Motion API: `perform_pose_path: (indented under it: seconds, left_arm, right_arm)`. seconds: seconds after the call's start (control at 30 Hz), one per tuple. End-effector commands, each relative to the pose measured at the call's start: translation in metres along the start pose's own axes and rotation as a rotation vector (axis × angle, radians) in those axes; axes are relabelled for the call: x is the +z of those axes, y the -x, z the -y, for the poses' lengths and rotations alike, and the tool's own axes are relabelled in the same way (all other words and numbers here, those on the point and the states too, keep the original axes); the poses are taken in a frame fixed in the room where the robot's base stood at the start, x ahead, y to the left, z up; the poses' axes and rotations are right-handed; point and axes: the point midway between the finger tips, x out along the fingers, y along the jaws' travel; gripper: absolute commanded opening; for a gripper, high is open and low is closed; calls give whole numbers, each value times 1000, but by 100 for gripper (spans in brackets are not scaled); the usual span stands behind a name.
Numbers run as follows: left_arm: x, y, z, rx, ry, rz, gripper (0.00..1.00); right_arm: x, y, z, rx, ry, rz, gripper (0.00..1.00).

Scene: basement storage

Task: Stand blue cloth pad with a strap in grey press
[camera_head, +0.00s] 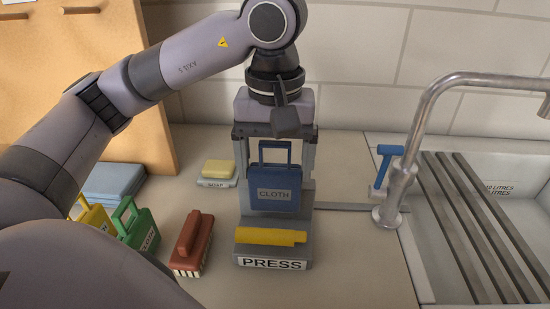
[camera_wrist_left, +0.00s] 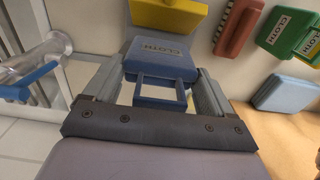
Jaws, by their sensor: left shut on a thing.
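The blue cloth pad (camera_head: 274,190) is upright, with its CLOTH label facing front and its strap loop on top. It also shows in the wrist view (camera_wrist_left: 160,62). My left gripper (camera_head: 275,172) comes down from above and is shut on the pad, one finger along each side. The grey press (camera_head: 303,248) has a PRESS label and a yellow bar (camera_head: 270,236) at its front. The pad is over the rear part of the press, behind the bar. Its lower edge is partly hidden, so I cannot tell whether it touches. My right gripper is not in view.
A yellow sponge (camera_head: 219,169) sits behind. The sink's tap (camera_head: 400,175) and blue lever (camera_head: 384,163) stand to the right.

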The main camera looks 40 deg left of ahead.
Motion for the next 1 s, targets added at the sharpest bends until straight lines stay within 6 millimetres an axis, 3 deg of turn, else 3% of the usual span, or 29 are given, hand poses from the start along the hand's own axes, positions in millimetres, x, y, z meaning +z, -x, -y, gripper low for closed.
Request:
perform_pose_path:
  seconds: [0.5,1.0]
  left_arm:
    - [0,-42,0,0,-1,0,60]
    - [0,-44,0,0,-1,-1,60]
  right_arm:
    - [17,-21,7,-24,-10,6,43]
    - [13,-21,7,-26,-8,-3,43]
